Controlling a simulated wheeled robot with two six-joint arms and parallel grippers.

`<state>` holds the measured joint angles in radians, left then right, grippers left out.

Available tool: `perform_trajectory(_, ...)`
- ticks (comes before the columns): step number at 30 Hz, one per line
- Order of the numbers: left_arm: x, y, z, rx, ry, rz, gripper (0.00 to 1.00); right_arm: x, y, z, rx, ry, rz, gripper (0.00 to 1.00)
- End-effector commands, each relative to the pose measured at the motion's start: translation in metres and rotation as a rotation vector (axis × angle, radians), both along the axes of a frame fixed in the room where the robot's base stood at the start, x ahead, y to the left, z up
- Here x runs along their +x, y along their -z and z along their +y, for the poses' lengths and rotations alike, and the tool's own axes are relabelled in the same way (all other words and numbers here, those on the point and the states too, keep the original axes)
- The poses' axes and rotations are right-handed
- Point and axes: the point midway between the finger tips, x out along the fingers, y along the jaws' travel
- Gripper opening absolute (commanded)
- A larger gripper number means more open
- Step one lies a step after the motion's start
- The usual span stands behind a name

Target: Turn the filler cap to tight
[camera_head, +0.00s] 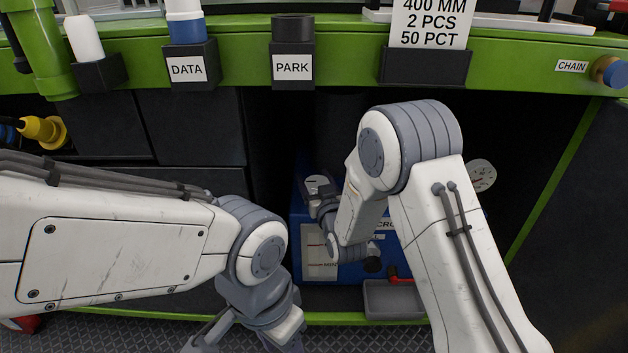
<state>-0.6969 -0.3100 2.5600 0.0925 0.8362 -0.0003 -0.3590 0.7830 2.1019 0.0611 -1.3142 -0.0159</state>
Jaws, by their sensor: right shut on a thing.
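A blue tank unit (299,215) stands in the dark bay under the green bench. My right gripper (318,190) reaches down to its top and is shut at a pale round plate (318,180). The filler cap is hidden by the gripper, or too small to tell apart from it; the gripper appears to be shut on it. The cap's turn marks cannot be read. My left gripper (212,332) hangs low at the bottom edge, well away from the tank, partly cut off; its jaws cannot be judged.
A round gauge (481,176) is right of my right arm. A grey tray (393,300) and red lever (395,278) are at the tank's lower front.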

Motion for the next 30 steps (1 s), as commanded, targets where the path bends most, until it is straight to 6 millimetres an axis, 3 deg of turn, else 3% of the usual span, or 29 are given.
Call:
perform_trajectory(18,0.0,-0.019,0.0,0.0,0.0,0.0,0.54,0.001,-0.002,-0.011,0.002,0.519,0.0,0.17)
perform_trajectory(30,0.0,-0.028,0.0,0.0,0.0,0.0,0.54,0.001,-0.001,-0.016,0.002,0.665,-0.002,0.17)
